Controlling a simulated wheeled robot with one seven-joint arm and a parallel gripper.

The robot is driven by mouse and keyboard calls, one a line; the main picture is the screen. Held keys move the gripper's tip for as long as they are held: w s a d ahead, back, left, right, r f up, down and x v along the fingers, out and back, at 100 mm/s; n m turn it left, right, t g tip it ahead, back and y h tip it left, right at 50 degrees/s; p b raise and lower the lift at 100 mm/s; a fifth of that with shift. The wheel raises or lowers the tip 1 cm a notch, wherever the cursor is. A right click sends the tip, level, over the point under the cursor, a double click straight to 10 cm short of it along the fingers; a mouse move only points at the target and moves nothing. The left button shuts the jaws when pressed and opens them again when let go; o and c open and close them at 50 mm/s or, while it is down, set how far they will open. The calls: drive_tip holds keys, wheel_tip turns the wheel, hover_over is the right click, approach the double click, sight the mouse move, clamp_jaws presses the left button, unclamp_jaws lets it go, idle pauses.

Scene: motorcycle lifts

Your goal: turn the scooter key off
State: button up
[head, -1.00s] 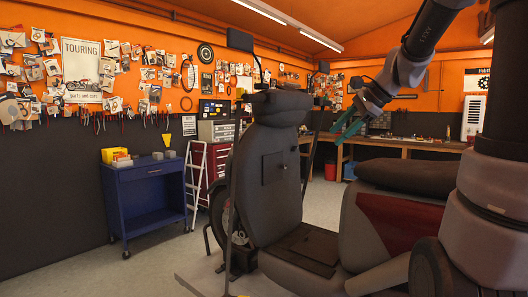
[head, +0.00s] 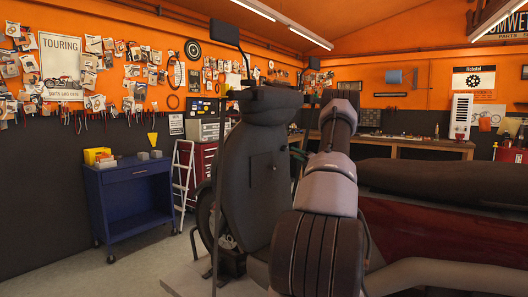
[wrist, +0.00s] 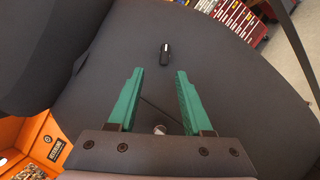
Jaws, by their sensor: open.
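The scooter (head: 240,190) stands in the middle of the head view, its dark grey front panel facing the seat. In the wrist view the panel (wrist: 225,75) fills most of the picture. A small black key-like piece with a white mark (wrist: 164,54) sits on it, beyond my fingertips and roughly centred between them. Its turn position is too small to tell. My gripper (wrist: 160,72) has two green fingers, spread apart with nothing between them. In the head view my arm mostly hides the gripper; only a bit of green shows beside it.
The scooter's seat (head: 430,180) lies to the right of my arm. A mirror (head: 224,32) rises above the handlebar. A blue cart (head: 130,205) stands at the left, with a white stepladder (head: 184,180) beside it. Clear floor lies around the cart.

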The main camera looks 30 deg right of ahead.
sight(286, 149)
drive_tip(key=shift+m, duration=0.3)
drive_tip(key=w, duration=0.7)
drive_tip(key=shift+w+r, duration=0.4)
clamp_jaws()
